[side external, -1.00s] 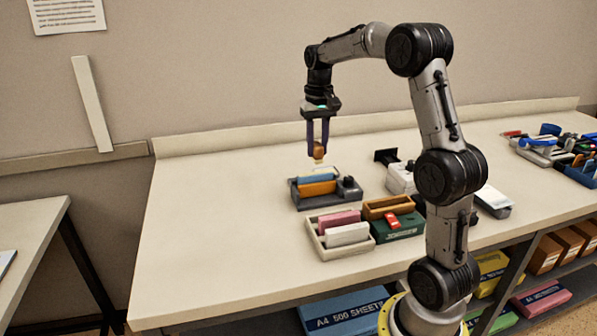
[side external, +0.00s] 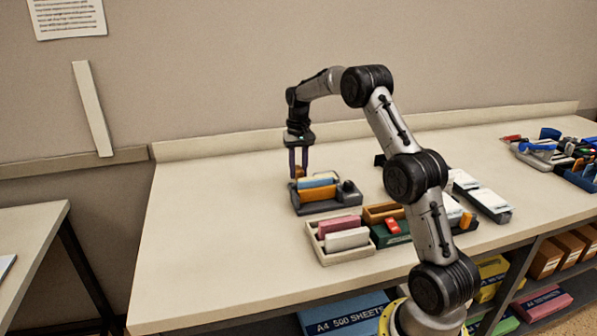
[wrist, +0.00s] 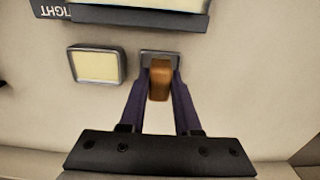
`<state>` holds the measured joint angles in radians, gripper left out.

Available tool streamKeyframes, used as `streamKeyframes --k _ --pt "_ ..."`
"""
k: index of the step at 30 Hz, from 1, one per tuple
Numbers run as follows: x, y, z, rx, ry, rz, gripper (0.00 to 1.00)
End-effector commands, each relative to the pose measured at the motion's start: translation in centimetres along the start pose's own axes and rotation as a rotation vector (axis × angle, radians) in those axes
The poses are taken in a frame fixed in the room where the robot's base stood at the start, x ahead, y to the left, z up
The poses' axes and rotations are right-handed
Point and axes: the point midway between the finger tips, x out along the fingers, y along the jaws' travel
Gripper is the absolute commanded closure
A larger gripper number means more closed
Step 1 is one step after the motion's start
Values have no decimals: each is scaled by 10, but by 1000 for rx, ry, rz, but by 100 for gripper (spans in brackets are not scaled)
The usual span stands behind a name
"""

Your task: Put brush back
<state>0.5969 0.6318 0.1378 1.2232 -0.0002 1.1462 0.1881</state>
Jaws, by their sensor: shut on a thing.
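The brush shows as an orange-brown wooden piece (wrist: 160,82) between my fingers in the wrist view. My gripper (wrist: 160,78) is shut on it. A small grey rectangular piece (wrist: 160,54) shows just beyond the brush. I cannot tell whether it is a holder or part of the brush, or whether they touch. In the side view my gripper (side external: 299,172) points down at the back left of a dark grey tray (side external: 325,208). Only a small brown part of the brush (side external: 299,171) shows there; its lower end is hidden behind the tray's contents.
The dark tray holds a blue block (side external: 318,179) and an orange block (side external: 317,193). A pale tray (side external: 340,254) with pink and white blocks stands in front. A grey-rimmed cream pad (wrist: 97,66) lies beside the brush in the wrist view. The bench's left part is clear.

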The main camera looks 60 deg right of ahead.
Motion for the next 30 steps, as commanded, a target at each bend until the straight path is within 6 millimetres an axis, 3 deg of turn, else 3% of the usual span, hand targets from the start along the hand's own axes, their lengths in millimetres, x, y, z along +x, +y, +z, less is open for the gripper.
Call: streamKeyframes --k 16,17,21,30 --pt "12 0 0 0 0 0 100" --pt "13 0 0 0 0 0 67" --pt "12 0 0 0 0 0 42" --pt "12 0 0 0 1 0 39"
